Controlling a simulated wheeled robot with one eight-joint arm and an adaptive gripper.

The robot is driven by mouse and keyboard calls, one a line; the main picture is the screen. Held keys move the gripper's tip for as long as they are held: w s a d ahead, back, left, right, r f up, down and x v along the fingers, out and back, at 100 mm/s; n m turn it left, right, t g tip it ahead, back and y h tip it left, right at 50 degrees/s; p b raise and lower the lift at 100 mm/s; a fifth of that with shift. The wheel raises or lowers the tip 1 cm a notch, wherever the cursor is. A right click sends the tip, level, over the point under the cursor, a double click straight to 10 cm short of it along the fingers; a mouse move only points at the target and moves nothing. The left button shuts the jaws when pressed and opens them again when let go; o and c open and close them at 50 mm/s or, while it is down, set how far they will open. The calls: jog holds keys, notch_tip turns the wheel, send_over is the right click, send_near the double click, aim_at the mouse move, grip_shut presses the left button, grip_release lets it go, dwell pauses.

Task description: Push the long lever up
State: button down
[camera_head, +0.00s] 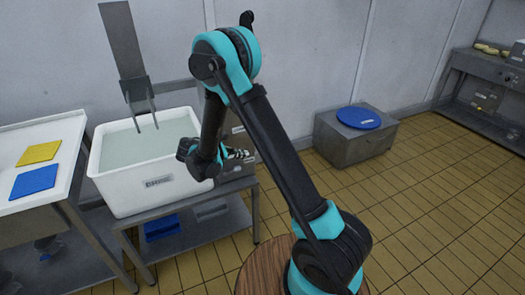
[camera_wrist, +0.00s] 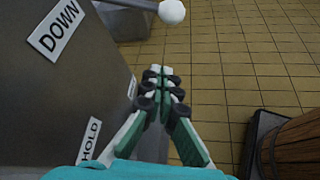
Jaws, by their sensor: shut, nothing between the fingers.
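A lever with a white ball knob (camera_wrist: 172,12) on a grey rod shows at the top edge of the wrist view; the rest of its length is cut off. It stands out from a grey metal box (camera_wrist: 100,75), which bears a DOWN label (camera_wrist: 55,30) and a HOLD label (camera_wrist: 90,140). My gripper (camera_wrist: 160,70) is shut and empty. Its tips lie below the knob in the picture, apart from it, to the right of the box. In the head view my gripper (camera_head: 240,154) is by the box, partly behind my arm. I cannot make out the lever there.
A white vat (camera_head: 150,185) of pale liquid stands on a metal table left of my arm. A white counter (camera_head: 20,205) holds yellow and blue cloths. A grey block (camera_head: 350,148) with a blue lid stands by the wall. The tiled floor (camera_head: 440,220) at right is clear.

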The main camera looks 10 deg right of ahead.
jog(key=w+d+f, duration=0.1)
jog(key=w+d, duration=0.2)
jog(key=d, duration=0.6)
jog(key=shift+w, duration=0.15)
dwell(0.6)
